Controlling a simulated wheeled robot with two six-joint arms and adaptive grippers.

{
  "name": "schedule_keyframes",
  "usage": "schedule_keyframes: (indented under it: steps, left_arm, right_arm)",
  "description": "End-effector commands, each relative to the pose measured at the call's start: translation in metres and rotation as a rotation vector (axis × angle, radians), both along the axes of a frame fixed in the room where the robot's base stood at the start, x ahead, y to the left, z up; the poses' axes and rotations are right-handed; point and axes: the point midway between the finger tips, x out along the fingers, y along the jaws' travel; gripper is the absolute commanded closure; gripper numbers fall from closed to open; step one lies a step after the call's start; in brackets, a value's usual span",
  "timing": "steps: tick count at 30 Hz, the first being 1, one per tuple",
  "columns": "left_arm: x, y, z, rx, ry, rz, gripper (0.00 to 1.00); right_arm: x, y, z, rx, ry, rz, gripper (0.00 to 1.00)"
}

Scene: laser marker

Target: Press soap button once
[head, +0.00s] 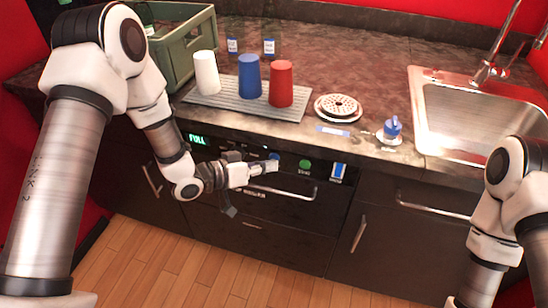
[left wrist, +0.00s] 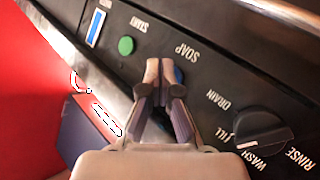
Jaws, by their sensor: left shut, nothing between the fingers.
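The blue soap button (head: 274,156) is on the dark front panel of the machine under the counter, left of the green start button (head: 305,164). In the left wrist view only a sliver of the soap button (left wrist: 179,75) shows behind a fingertip, beside the SOAP label. My left gripper (head: 270,167) is shut and empty, its tips in front of the panel at the soap button. In the left wrist view the gripper tips (left wrist: 162,68) are close together over the button. I cannot tell whether they touch it. My right gripper is out of view; only its arm shows.
A black dial (left wrist: 262,130) with WASH and RINSE labels is on the panel. A green display (head: 197,139) seems to read FULL. A handle bar (head: 290,195) runs below the buttons. Cups stand on a grey rack (head: 225,101) above; a sink (head: 470,110) is at right.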

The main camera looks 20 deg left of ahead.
Motion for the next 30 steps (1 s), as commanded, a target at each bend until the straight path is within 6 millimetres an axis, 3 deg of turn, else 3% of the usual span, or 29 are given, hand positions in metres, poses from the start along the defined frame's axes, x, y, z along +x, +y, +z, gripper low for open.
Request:
schedule_keyframes:
  steps: [15,30]
  left_arm:
    - [-0.012,0.000,0.000,0.001,0.001,0.000,1.00]
    - [-0.058,0.002,0.000,0.000,0.001,0.000,1.00]
  right_arm:
    - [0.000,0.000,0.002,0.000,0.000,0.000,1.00]
    - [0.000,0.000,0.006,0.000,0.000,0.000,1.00]
